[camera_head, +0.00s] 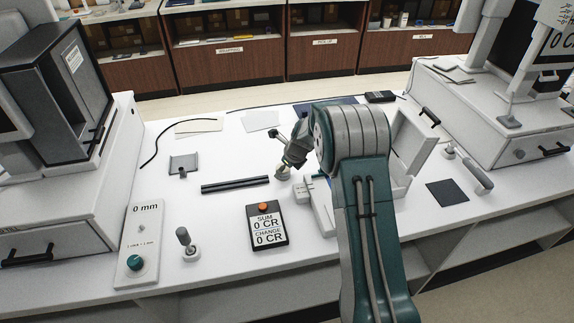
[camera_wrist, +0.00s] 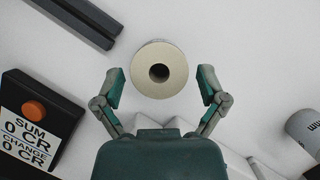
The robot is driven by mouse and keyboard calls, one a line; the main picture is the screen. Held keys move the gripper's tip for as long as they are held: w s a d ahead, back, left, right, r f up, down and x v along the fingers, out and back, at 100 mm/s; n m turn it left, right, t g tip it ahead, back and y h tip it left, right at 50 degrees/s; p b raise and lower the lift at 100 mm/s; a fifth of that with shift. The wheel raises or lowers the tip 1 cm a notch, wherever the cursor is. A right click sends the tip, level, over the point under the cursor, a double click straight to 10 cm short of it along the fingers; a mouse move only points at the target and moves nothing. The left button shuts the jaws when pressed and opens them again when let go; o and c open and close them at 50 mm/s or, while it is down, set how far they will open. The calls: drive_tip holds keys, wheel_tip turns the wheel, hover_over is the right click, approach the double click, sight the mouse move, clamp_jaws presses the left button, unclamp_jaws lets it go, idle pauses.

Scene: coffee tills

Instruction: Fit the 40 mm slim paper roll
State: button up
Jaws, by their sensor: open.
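A cream paper roll (camera_wrist: 173,86) stands on end on the white counter in the wrist view, its dark core hole facing the camera. My gripper (camera_wrist: 161,76) is open, with one finger on each side of the roll and visible gaps between. In the head view my gripper (camera_head: 287,166) points down at the counter; the roll is mostly hidden there. No width marking shows on the roll, so I cannot tell its size. A white open-topped housing (camera_head: 401,185) stands right of my arm, partly hidden by it.
A black-and-white sum display (camera_head: 268,234) stands in front, a 0 mm gauge (camera_head: 141,215) at left, two dark bars (camera_head: 235,185) left of my gripper. A grey printed cylinder (camera_wrist: 305,128) lies at the wrist view's right edge.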

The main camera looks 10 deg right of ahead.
drive_tip(key=shift+f, duration=0.1)
drive_tip(key=c, duration=1)
wheel_tip(320, 180, up, 7)
drive_tip(key=shift+f, duration=0.2)
